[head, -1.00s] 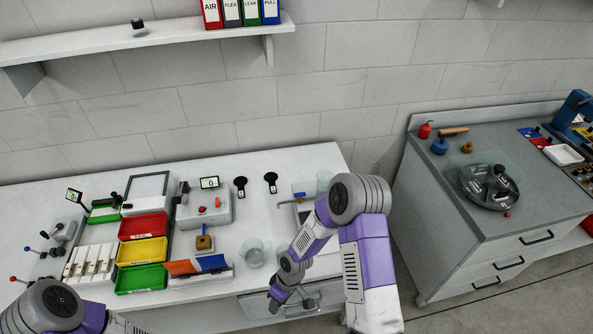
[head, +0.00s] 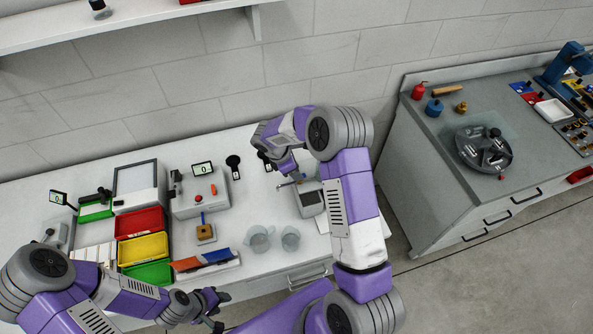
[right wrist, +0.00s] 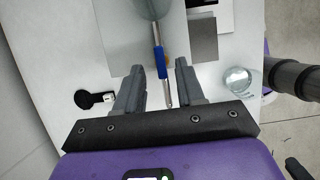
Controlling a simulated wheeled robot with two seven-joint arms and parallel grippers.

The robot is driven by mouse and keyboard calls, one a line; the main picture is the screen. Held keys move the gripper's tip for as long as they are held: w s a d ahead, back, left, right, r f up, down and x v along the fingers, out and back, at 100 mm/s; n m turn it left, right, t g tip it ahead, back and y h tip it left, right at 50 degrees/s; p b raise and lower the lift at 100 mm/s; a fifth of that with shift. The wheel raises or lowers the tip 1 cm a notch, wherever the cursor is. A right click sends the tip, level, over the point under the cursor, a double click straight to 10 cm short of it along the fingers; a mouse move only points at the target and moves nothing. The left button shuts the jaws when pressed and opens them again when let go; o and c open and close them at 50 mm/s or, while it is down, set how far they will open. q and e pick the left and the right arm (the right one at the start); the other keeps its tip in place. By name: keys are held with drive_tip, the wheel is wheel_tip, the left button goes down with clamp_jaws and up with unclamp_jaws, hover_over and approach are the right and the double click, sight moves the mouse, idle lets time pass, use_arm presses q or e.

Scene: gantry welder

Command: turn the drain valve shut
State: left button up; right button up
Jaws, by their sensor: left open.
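A thin metal rod with a blue sleeve (right wrist: 160,62) shows in the right wrist view, probably the drain valve's lever, though I cannot confirm this. It lies between the two fingers of my right gripper (right wrist: 159,66), which are apart with a gap on each side. In the head view my right gripper (head: 285,166) is above the back right of the bench, beside a grey box with a spout (head: 311,203); the arm partly hides this spot. My left gripper (head: 212,308) is open and empty in front of the bench's front edge.
Two clear beakers (head: 260,239) stand near the bench front. Red, yellow and green trays (head: 143,246) and a grey device (head: 199,199) stand further left. A black paddle (head: 233,166) lies behind. A separate grey cabinet (head: 425,170) stands right, across a floor gap.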

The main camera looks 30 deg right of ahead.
drive_tip(key=shift+x, duration=0.8)
drive_tip(key=shift+f, duration=0.2)
drive_tip(key=shift+c, duration=0.3)
clamp_jaws()
